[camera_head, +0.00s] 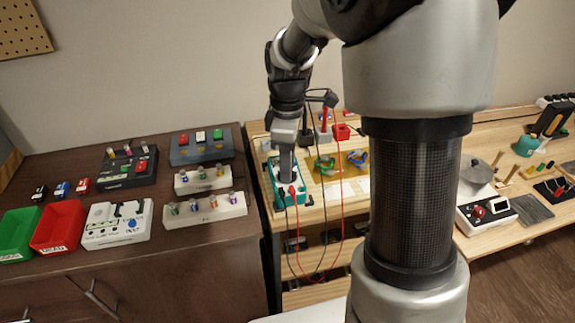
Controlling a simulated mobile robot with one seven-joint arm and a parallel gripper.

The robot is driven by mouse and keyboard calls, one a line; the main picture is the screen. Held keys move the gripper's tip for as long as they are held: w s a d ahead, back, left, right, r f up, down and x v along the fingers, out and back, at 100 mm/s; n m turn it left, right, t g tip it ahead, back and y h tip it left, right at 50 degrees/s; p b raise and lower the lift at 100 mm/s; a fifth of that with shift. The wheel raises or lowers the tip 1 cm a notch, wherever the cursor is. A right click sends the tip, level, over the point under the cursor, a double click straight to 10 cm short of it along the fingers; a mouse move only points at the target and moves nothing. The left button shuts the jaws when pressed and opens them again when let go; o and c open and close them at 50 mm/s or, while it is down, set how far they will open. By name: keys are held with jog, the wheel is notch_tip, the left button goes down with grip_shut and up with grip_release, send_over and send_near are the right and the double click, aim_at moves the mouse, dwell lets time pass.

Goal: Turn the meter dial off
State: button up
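The meter (278,172) is a teal box with a light face, near the left edge of the wooden bench. Red and black leads run from its lower part. My gripper (286,180) points straight down over the meter's face, at or just above it. The gripper covers the middle of the face, so the dial is hidden and its setting does not show. I cannot make out the fingertips or whether they touch the dial.
Black and red probes (325,117) stand behind the meter, their cables hanging past the bench front. Yellow and green items (325,163) sit to its right. The dark cabinet (150,270) at left holds green (18,233) and red (58,226) bins and several knobbed boxes. My arm hides the middle right.

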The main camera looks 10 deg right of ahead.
grip_shut()
jog(key=shift+m, duration=0.4)
jog(key=m+p, duration=0.2)
jog(key=m, duration=0.3)
jog(key=shift+r+m+p, duration=0.1)
jog(key=shift+m+p, duration=0.2)
jog(key=m+p, duration=0.1)
jog(key=m, duration=0.2)
jog(key=shift+m, duration=0.3)
jog(key=shift+m+p, duration=0.45)
jog(key=shift+m, duration=1.35)
